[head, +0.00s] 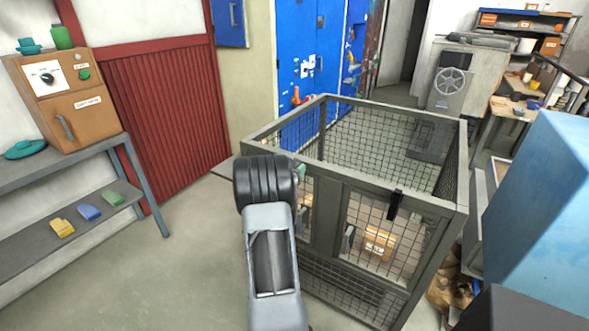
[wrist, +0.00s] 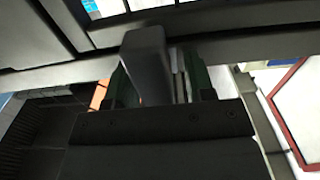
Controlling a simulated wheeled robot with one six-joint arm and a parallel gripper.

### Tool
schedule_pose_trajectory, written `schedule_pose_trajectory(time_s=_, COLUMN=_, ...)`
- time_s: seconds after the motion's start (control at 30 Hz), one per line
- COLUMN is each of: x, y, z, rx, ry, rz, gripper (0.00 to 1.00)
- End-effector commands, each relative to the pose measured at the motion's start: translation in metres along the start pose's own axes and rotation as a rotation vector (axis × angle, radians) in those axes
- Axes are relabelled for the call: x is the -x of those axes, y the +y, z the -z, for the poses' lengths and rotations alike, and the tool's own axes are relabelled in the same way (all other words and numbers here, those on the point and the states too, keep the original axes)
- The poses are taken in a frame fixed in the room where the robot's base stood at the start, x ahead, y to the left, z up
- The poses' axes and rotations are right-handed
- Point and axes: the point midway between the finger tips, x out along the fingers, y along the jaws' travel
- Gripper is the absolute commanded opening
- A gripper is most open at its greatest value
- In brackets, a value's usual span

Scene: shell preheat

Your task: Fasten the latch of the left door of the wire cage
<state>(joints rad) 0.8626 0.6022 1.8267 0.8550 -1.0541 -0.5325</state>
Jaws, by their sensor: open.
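The wire cage (head: 460,212) stands in the middle of the head view, a grey frame with mesh panels and an open top. Its left door is mostly hidden behind my arm; a strip of its mesh shows beside the arm. A black latch (head: 396,205) is at the top of the right door. My gripper is at the top of the left door; in the wrist view its fingers (wrist: 160,88) are open. A dark grey block (wrist: 147,62), apparently the left latch, stands between them against the frame bar (wrist: 235,48). I cannot tell whether they touch it.
A cardboard box (head: 378,242) is inside the cage. A shelf (head: 145,190) with an orange oven (head: 75,100) stands at the left. A large blue block (head: 545,200) is close on the right. The floor (head: 190,270) left of the cage is clear.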

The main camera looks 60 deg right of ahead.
Motion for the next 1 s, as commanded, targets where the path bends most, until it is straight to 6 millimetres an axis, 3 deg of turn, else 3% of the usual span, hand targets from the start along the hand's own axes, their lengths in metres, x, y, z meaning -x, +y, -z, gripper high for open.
schedule_pose_trajectory(time_s=0.27, x=0.012, y=-0.001, z=0.001, rx=-0.002, ry=0.001, rz=0.001, gripper=0.49)
schedule_pose_trajectory(time_s=0.7, x=0.098, y=-0.001, z=0.000, rx=0.000, ry=0.000, rz=0.004, gripper=0.49)
schedule_pose_trajectory(time_s=1.0, x=0.132, y=-0.001, z=0.000, rx=-0.001, ry=0.000, rz=0.002, gripper=0.49)
